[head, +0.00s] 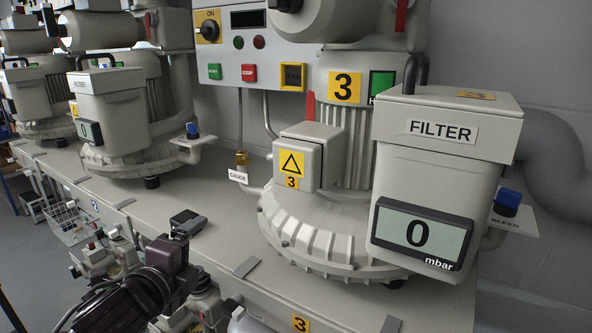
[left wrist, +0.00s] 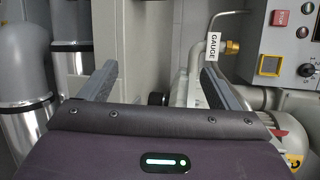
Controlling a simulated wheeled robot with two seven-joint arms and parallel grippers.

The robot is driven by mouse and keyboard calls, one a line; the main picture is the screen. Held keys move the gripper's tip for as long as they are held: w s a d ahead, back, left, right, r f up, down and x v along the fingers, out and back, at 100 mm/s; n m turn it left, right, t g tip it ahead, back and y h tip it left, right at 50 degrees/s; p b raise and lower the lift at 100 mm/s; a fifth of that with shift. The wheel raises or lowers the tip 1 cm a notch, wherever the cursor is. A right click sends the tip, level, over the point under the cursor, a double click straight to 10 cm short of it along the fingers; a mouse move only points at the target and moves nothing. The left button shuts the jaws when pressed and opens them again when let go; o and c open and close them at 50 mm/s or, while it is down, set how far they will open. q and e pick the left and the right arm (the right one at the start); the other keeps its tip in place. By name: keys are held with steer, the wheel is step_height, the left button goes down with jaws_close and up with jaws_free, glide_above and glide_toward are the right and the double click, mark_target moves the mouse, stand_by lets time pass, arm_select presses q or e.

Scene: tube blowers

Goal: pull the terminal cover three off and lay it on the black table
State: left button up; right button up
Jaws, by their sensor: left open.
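Terminal cover three (head: 312,157) is a light grey box with a yellow warning triangle and a 3. It sits on the side of blower 3 (head: 320,235) in the head view. My right gripper and a black table are not visible.
The filter housing (head: 438,170) with a 0 mbar display stands right of the cover. A control panel (head: 258,60) is behind. A gauge pipe with a brass fitting (head: 241,158) is close left. More blowers (head: 120,110) stand at left. The bench (head: 215,190) between is mostly clear.

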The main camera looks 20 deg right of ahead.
arm_select(q)
steer(key=s+d+r+m+h, duration=0.2)
steer(key=s+r+m, duration=0.1)
steer(key=r+m, duration=0.15)
steer(key=s+d+r+m+h, duration=0.1)
steer(key=s+d+r+m, duration=0.1)
steer(key=r+m, duration=0.3)
steer(key=m+g+h, duration=0.2)
steer(key=m+h, duration=0.1)
steer(key=m, duration=0.8)
glide_toward(292, 168)
steer(key=shift+p, duration=0.3)
steer(key=shift+w, duration=0.1)
steer(key=shift+d, duration=0.15)
steer(key=b+x, duration=0.2)
steer(key=x, duration=0.5)
steer(key=shift+d+f, duration=0.1)
steer(key=shift+f, duration=0.05)
steer(key=shift+b+x, duration=0.55)
steer(key=shift+x, duration=0.35)
steer(key=shift+b, duration=0.5)
